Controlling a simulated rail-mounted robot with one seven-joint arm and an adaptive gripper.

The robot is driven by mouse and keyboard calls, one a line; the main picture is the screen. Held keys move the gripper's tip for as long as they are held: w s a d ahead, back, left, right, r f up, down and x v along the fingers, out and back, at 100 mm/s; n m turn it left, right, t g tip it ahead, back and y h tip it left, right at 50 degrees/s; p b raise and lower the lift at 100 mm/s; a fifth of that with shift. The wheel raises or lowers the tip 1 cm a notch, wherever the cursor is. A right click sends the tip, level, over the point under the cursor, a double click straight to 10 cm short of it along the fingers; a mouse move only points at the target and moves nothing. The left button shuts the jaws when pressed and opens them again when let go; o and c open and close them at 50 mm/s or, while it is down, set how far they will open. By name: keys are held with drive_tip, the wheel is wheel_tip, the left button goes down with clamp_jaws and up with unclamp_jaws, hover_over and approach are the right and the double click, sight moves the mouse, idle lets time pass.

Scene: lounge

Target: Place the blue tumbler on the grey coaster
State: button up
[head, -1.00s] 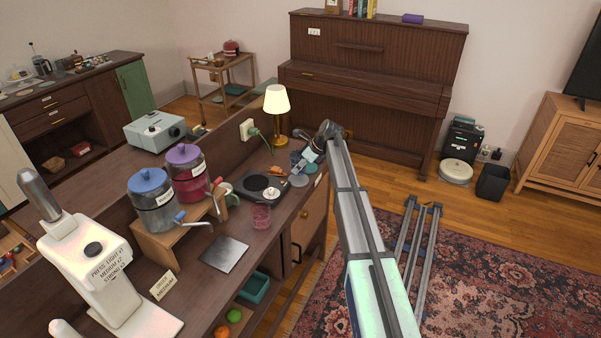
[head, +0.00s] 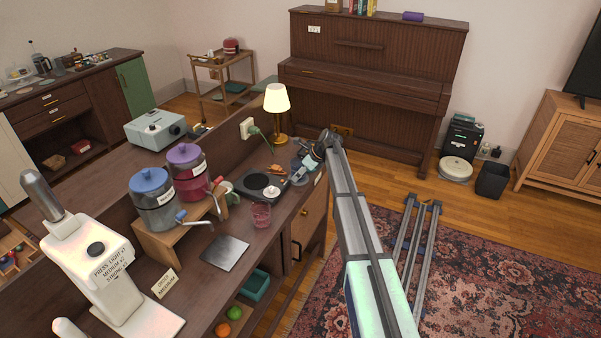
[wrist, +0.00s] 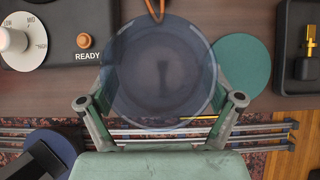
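The blue tumbler (wrist: 160,60) is see-through and seen from above in the wrist view. My gripper (wrist: 162,92) has a finger on each side of it, and both fingers appear to press on its wall. In the head view my gripper (head: 301,172) is low over the counter, just right of the hotplate, and its links largely cover the tumbler. I cannot tell whether the tumbler touches the counter. No grey coaster can be made out clearly; the spot beneath the tumbler is hidden. A teal round coaster (wrist: 245,66) lies right of the tumbler in the wrist view.
The black hotplate (head: 258,187) with a white knob lies close left of my gripper; its READY panel shows in the wrist view (wrist: 75,30). A pink glass (head: 261,214) stands in front of it. A lit lamp (head: 277,100) stands behind.

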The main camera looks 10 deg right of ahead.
drive_tip(key=b+v, duration=0.3)
drive_tip(key=v, duration=0.9)
drive_tip(key=s+a+f+n+g+h, duration=0.1)
drive_tip(key=s+a+f+n+g, duration=0.15)
drive_tip(key=s+f, duration=0.8)
drive_tip(key=s+a+f+n+g, duration=0.1)
drive_tip(key=s+f+n, duration=0.3)
drive_tip(key=s+f, duration=0.65)
drive_tip(key=s+a+f+n+g+h, duration=0.15)
drive_tip(key=s+f+n, duration=0.25)
drive_tip(key=s+f, duration=0.7)
drive_tip(key=s+f+n+g+h, duration=0.1)
drive_tip(key=s+f+n, duration=0.3)
drive_tip(key=s, duration=0.9)
drive_tip(key=s+f+n+g+h, duration=0.1)
drive_tip(key=s+f+n, duration=0.3)
drive_tip(key=s, duration=1)
drive_tip(key=s+f+n+g+h, duration=0.1)
drive_tip(key=s+f+n+g, duration=0.2)
drive_tip(key=s, duration=1.1)
drive_tip(key=a+f+n, duration=0.1)
drive_tip(key=n, duration=0.2)
drive_tip(key=shift+f+n+g, duration=0.2)
drive_tip(key=shift+n+g, duration=0.1)
drive_tip(key=shift+n, duration=0.05)
